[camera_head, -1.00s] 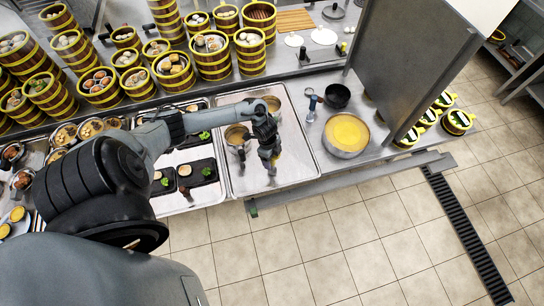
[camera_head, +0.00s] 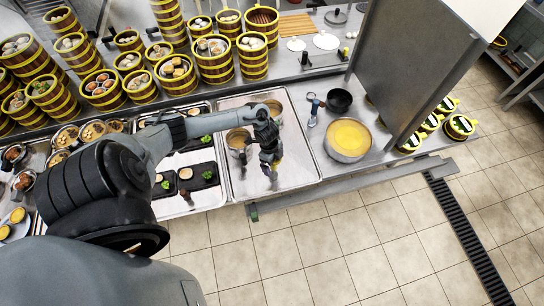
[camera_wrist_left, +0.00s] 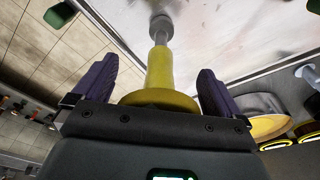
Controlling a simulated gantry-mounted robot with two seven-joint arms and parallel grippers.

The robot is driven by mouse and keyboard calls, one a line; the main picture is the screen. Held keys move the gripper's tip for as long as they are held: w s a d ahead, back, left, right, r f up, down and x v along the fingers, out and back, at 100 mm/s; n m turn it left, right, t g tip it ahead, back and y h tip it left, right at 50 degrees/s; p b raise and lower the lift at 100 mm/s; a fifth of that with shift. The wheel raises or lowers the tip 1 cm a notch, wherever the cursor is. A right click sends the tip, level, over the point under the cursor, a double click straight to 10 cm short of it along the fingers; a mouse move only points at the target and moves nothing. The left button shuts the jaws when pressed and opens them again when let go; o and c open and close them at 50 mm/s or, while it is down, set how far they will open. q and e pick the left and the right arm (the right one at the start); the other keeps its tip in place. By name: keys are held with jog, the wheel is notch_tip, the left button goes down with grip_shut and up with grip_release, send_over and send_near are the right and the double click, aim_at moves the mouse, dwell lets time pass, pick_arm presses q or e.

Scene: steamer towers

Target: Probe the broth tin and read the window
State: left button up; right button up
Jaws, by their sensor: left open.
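My left gripper (camera_head: 271,160) points down over the front part of a shiny metal tray (camera_head: 300,165). In the left wrist view its two purple fingers (camera_wrist_left: 160,88) are open, on either side of a yellow handle-like tool (camera_wrist_left: 160,70) with a pale stem and a round grey end. Gaps show between the tool and both fingers. Two round tins of brownish content stand on the tray: one (camera_head: 236,138) left of the gripper, one (camera_head: 274,107) behind it, partly hidden by my arm. Which is the broth tin I cannot tell. My right gripper is out of view.
Right of the tray stand a wide pan of yellow content (camera_head: 348,137), a black bowl (camera_head: 338,100) and a blue-topped tool (camera_head: 312,106). Steamer towers (camera_head: 215,62) line the shelf behind. A grey partition (camera_head: 408,75) rises at the right.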

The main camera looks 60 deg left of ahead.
pick_arm(q)
jog(key=r, duration=0.6)
jog(key=s+r, duration=0.1)
jog(key=r, duration=0.2)
jog(key=shift+a+r, duration=0.2)
jog(key=shift+a, duration=0.2)
jog(key=shift+d+r, duration=0.15)
jog(key=shift+r, duration=0.1)
jog(key=d+r+n+t, duration=0.2)
jog(key=d+t, duration=0.3)
jog(key=d, duration=1.7)
jog(key=s+d+r+n+g+y+p, duration=0.1)
jog(key=s+d+r+n+g+p, duration=0.1)
jog(key=s+r+n+p, duration=0.4)
jog(key=s+r+n, duration=0.1)
jog(key=s+r, duration=0.3)
jog(key=r, duration=0.3)
jog(key=shift+r, duration=0.2)
